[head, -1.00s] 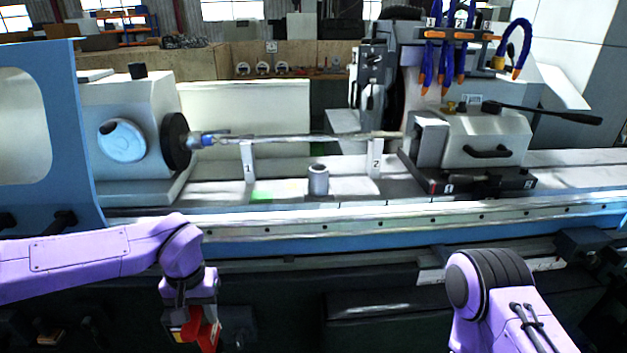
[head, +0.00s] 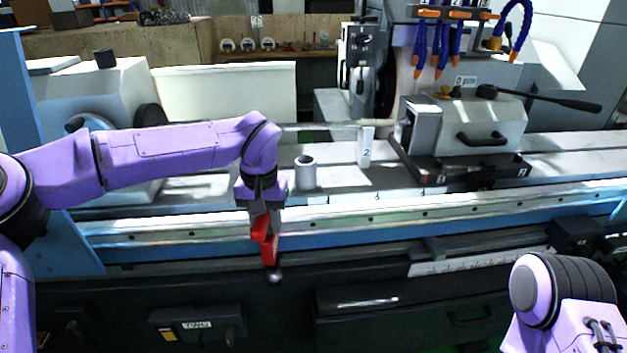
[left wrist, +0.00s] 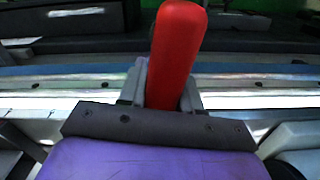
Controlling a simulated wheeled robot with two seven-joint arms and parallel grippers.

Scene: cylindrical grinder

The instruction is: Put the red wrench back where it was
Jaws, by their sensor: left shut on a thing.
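My left gripper (head: 262,212) is shut on the red wrench (head: 264,242). The wrench hangs below the fingers, roughly upright, in front of the machine's blue front rail. In the left wrist view the red handle (left wrist: 178,50) stands between the two grey fingers (left wrist: 165,88) and points away from the camera. A grey hollow cylinder (head: 305,173) stands upright on the machine bed, just behind and to the right of the gripper. My right arm shows at the lower right, but its gripper is out of view.
The white stand marked 2 (head: 366,147) is behind and right of the cylinder. The tailstock block (head: 480,130) with a black lever stands farther right. My left arm covers part of the headstock (head: 100,90).

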